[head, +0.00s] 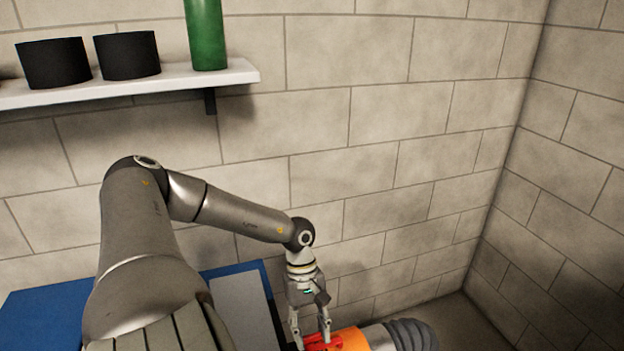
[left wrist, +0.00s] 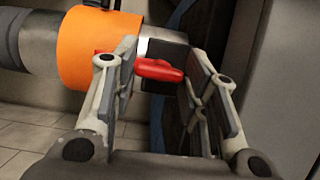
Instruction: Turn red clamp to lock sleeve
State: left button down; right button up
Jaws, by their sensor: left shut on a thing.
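The red clamp (head: 327,342) shows at the bottom of the head view, beside the orange sleeve (head: 353,339). In the left wrist view the clamp (left wrist: 160,70) is a rounded red lever between my fingers, next to a silver-and-black end of the pipe (left wrist: 163,47). The orange sleeve (left wrist: 95,45) fills the upper left there. My left gripper (head: 312,338) reaches down from above and is shut on the red clamp, with the fingers on either side of it. The near pads hide part of the clamp and pipe. My right gripper is not in view.
A ribbed grey hose (head: 411,335) continues right from the sleeve. A blue surface with a grey panel (head: 240,300) lies left of the gripper. A white wall shelf (head: 150,84) holds dark cups (head: 128,55) and a green cylinder (head: 206,35). Block walls close off the back and right.

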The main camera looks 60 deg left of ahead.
pick_arm(q)
jog(key=c, duration=0.9)
grip_release()
jog(key=shift+o, duration=0.2)
jog(key=shift+r, duration=0.1)
jog(key=v, duration=1.2)
